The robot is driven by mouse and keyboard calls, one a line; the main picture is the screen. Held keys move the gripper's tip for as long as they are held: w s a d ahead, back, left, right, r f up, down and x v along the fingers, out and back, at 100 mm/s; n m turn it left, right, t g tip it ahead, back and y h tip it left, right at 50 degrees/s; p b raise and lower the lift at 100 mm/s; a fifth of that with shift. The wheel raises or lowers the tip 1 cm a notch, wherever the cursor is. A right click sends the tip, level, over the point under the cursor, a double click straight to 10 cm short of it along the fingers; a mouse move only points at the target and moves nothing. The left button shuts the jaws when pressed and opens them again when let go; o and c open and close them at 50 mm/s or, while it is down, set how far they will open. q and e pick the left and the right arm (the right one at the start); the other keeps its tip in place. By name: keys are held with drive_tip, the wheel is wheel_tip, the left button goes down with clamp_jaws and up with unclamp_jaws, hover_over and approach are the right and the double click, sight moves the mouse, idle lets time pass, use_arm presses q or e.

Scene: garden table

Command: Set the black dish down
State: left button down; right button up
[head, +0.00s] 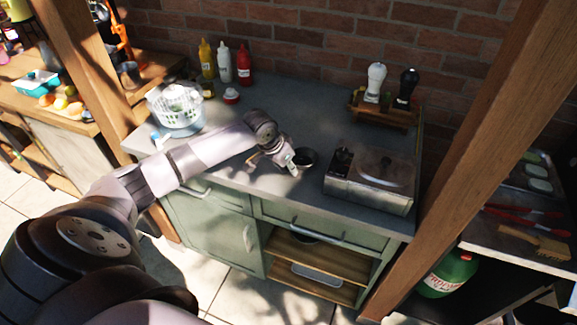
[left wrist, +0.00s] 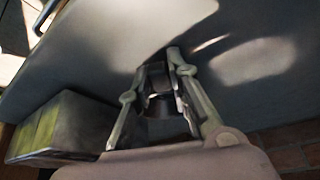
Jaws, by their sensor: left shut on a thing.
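The black dish (head: 307,157) is small, round and dark, and shows at the middle of the grey counter (head: 300,105) in the head view. My left gripper (head: 292,163) reaches in from the left and is shut on the dish at its near left side. In the left wrist view the dish (left wrist: 160,104) shows dark between the two fingers of my left gripper (left wrist: 170,80), partly hidden by them. The dish is low over the counter or on it; I cannot tell whether it touches. My right gripper is not in view.
A metal portable stove (head: 370,180) stands close to the right of the dish. A salad spinner (head: 176,108) stands at the left, with squeeze bottles (head: 225,62) behind. A wooden rack with shakers (head: 384,108) is at the back right. The counter behind the dish is clear.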

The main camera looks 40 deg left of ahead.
use_arm(q)
drive_tip(key=shift+s+d+f, duration=0.1)
drive_tip(key=shift+s+f, duration=0.15)
drive_tip(key=shift+f, duration=0.2)
drive_tip(key=c, duration=1.6)
unclamp_jaws()
drive_tip(key=shift+s+d+f, duration=0.1)
drive_tip(key=shift+s+f, duration=0.05)
drive_tip(key=shift+f, duration=0.1)
drive_tip(key=shift+o, duration=0.6)
drive_tip(key=shift+f, duration=0.15)
drive_tip(key=shift+w+r, duration=0.2)
drive_tip(key=shift+r, duration=0.15)
drive_tip(key=b+v, duration=0.1)
drive_tip(key=v, duration=1.2)
drive_tip(key=shift+w+b, duration=0.35)
drive_tip(key=shift+r, duration=0.15)
